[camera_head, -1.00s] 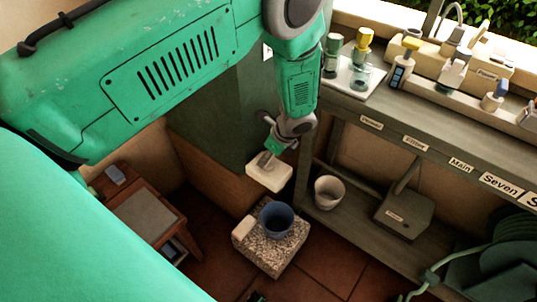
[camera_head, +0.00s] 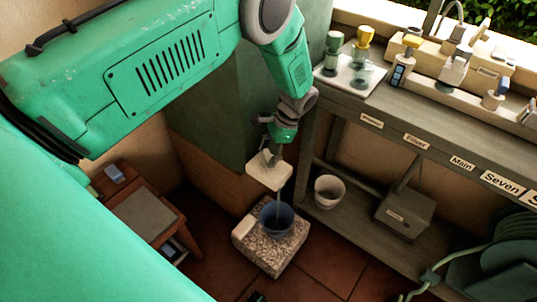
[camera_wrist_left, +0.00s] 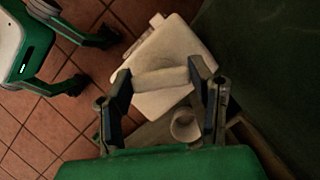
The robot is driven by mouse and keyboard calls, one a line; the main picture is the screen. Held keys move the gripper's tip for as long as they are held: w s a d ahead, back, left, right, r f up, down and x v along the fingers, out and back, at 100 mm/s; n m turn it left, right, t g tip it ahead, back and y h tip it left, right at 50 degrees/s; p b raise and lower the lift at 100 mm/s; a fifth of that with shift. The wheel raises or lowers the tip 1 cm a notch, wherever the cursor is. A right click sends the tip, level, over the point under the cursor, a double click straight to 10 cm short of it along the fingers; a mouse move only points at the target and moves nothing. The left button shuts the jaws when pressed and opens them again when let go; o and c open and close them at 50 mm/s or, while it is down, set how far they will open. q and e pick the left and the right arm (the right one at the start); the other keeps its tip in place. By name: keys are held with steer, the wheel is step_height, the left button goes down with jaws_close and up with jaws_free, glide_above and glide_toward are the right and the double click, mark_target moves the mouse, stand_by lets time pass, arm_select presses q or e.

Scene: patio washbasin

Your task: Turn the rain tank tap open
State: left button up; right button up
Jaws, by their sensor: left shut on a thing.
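My left gripper (camera_head: 269,155) is shut on the pale tap handle (camera_wrist_left: 160,81), with one finger at each end of it in the left wrist view. The pale block-shaped tap part (camera_head: 268,176) sits just below the gripper, out from the dark green rain tank (camera_head: 215,110). A thin pale streak like water runs down from the tap into the blue pot (camera_head: 276,222). The pot stands on a speckled stone block (camera_head: 270,258). My forearm hides part of the tank.
A workbench (camera_head: 345,105) with a shelf stands close on the right. A white bucket (camera_head: 328,192) and a grey box (camera_head: 403,215) are on its lower shelf. A small wooden stool (camera_head: 145,215) is at the left. Tiled floor lies between.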

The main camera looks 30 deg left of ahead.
arm_select(q)
steer(key=n, duration=0.1)
steer(key=n+h, duration=0.1)
steer(key=n, duration=0.1)
steer(key=shift+w+d, duration=0.1)
steer(key=shift+w, duration=0.2)
steer(key=shift+r+n+g+h, duration=0.1)
steer(key=shift+n+g+h, duration=0.2)
steer(key=shift+n+h, duration=0.85)
steer(key=shift+n+y, duration=0.45)
steer(key=shift+n, duration=0.1)
steer(key=o, duration=1.2)
steer(key=shift+c, duration=0.2)
steer(key=shift+s, duration=0.15)
